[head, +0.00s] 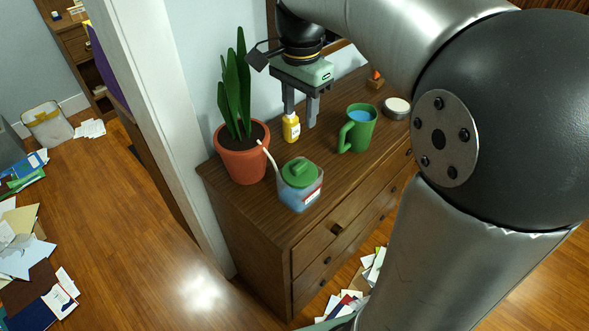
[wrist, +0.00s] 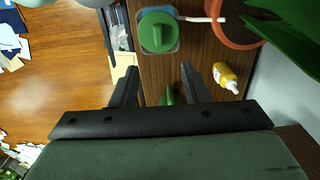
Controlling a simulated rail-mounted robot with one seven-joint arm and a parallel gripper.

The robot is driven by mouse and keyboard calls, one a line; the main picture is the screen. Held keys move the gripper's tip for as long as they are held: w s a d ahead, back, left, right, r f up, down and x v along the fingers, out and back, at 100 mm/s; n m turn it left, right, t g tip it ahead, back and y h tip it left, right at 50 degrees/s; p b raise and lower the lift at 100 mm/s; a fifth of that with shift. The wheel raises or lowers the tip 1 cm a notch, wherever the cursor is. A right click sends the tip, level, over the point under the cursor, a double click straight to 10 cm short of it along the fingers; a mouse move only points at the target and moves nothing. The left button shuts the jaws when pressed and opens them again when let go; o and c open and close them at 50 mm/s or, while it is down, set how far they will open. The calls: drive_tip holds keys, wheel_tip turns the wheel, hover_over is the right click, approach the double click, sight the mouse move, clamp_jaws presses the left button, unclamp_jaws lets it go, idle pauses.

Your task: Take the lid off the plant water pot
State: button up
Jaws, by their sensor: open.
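The plant water pot (head: 298,196) is a clear container with blue liquid, a white spout and a label, standing near the front edge of the wooden dresser. Its green lid (head: 300,172) with a raised handle sits on top. In the wrist view the lid (wrist: 158,33) is at the top, beyond my fingertips. My gripper (head: 301,120) points down, open and empty, above the dresser behind the pot. In the wrist view its two fingers (wrist: 161,75) are spread, with a bit of green showing between them.
A potted plant (head: 243,163) in a terracotta pot stands left of the water pot. A small yellow bottle (head: 291,128) is close to my gripper. A green mug (head: 357,130) with blue liquid and a round tin (head: 396,108) stand to the right. The dresser top (head: 325,172) has bare wood between them.

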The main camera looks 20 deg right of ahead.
hover_over(300, 165)
drive_tip(key=f, duration=0.9)
drive_tip(key=shift+w+a, duration=0.1)
drive_tip(key=shift+w, duration=0.1)
drive_tip(key=shift+s+f+p, duration=0.2)
drive_tip(key=shift+f+p, duration=0.15)
drive_tip(key=shift+f, duration=2.45)
drive_tip(key=shift+c, duration=0.3)
clamp_jaws()
